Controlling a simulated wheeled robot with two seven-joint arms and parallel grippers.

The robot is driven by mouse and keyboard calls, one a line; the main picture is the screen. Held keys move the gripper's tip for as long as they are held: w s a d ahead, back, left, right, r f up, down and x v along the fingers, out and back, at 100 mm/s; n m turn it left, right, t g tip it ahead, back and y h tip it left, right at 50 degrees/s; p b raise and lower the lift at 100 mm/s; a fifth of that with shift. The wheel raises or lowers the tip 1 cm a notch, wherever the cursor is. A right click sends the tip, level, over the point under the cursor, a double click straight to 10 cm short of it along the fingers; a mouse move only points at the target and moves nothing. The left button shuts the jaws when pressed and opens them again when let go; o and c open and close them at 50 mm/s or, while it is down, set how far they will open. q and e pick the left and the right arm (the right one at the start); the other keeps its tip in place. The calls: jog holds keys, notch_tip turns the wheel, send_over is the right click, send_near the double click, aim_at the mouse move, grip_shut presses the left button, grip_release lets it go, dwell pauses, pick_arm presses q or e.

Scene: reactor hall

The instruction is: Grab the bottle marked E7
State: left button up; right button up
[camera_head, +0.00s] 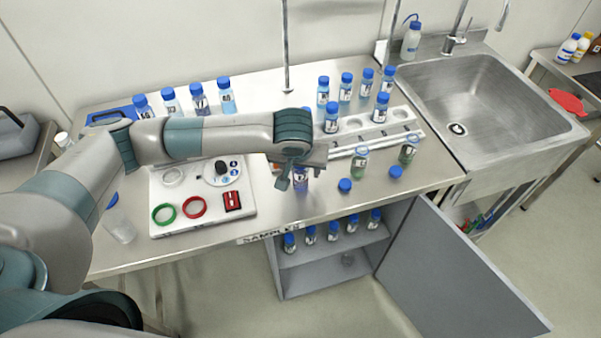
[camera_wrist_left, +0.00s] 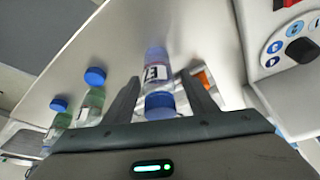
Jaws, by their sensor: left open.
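My left gripper (camera_head: 299,172) reaches in from the left over the front part of the steel table. Its jaws are open. Below it in the head view is a clear bottle with a white label (camera_head: 301,183), partly hidden by the gripper. In the left wrist view a bottle (camera_wrist_left: 157,70) with a blue cap stands between the two open fingers (camera_wrist_left: 160,80). Its label looks like E7, but the second character is hard to tell. There is a gap on both sides of the bottle. My right gripper is not in view.
A white rack (camera_head: 375,138) with several bottles stands behind. Two uncapped greenish bottles (camera_head: 361,161) and loose blue caps (camera_head: 345,185) are to the right. A white panel (camera_head: 240,208) with rings lies left. Below, an open cabinet door (camera_head: 465,265) reveals several bottles on a shelf.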

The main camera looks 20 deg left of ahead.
pick_arm(q)
jog(key=c, duration=1.2)
jog(key=shift+o, duration=0.2)
jog(key=shift+r, duration=0.1)
jog(key=shift+w+r+b, duration=0.1)
jog(key=shift+r+b, duration=0.25)
jog(key=shift+r, duration=0.15)
notch_tip(320, 180, up, 8)
jog(key=b, duration=0.3)
jog(key=shift+r, duration=0.45)
